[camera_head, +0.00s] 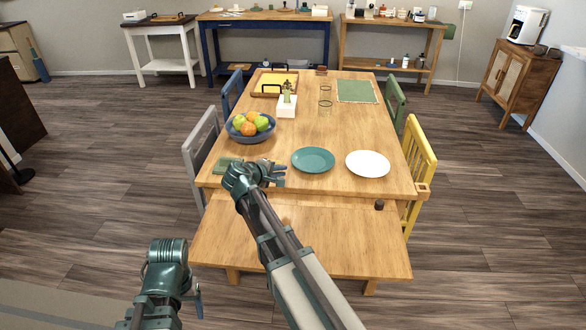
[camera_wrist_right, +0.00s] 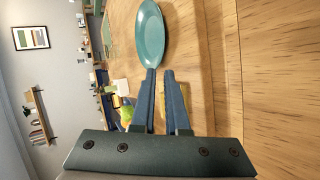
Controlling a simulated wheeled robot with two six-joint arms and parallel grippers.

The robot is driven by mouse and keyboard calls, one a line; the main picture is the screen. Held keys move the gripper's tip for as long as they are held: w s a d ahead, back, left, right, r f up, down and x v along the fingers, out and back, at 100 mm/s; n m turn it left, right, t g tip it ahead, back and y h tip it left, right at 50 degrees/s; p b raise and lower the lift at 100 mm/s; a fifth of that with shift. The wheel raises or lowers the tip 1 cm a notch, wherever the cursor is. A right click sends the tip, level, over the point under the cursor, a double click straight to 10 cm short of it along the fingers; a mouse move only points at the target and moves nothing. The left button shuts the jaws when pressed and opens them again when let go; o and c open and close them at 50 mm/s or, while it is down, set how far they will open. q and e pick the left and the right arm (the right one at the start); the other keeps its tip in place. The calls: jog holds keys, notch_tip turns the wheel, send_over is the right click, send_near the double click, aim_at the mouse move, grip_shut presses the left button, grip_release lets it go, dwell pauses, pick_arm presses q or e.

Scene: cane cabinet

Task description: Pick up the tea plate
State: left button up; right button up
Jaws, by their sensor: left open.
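A round teal plate (camera_head: 313,159) lies flat on the wooden table, with a white plate (camera_head: 367,164) to its right. My right gripper (camera_head: 280,173) is just left of the teal plate, its fingers pointing at the rim. In the right wrist view, the teal plate (camera_wrist_right: 151,35) lies beyond the fingertips (camera_wrist_right: 159,72). A narrow gap shows between these fingers, with nothing seen held in it. Whether the tips touch the rim is unclear. My left gripper (camera_head: 198,300) is low at the left, away from the table, open and empty.
A blue bowl of fruit (camera_head: 265,134) stands behind my right gripper, near a white planter (camera_head: 287,108). A green book-like item (camera_head: 226,166) lies at the table's left edge. A wooden bench (camera_head: 225,240) is in front. Grey (camera_head: 200,145) and yellow (camera_head: 420,158) chairs flank the table.

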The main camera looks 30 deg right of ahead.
jog(key=b, duration=0.4)
send_near(300, 175)
jog(key=shift+w+d+r, duration=0.25)
jog(key=shift+w+d, duration=0.25)
jog(key=shift+d, duration=0.05)
jog(key=shift+w+d+r, duration=0.3)
jog(key=shift+w+d, duration=0.2)
jog(key=shift+d, duration=0.1)
jog(key=shift+w+d+f, duration=0.2)
jog(key=shift+w+d, duration=0.1)
jog(key=shift+d, duration=0.3)
jog(key=b+x, duration=0.1)
jog(key=x, duration=0.1)
jog(key=b+x, duration=0.1)
jog(key=x, duration=0.1)
jog(key=shift+s+d+f+b, duration=0.15)
jog(key=shift+f+b, duration=0.1)
jog(key=shift+b, duration=0.1)
jog(key=shift+w+d+f, duration=0.15)
jog(key=shift+w+d, duration=0.1)
jog(key=shift+d, duration=0.15)
grip_shut()
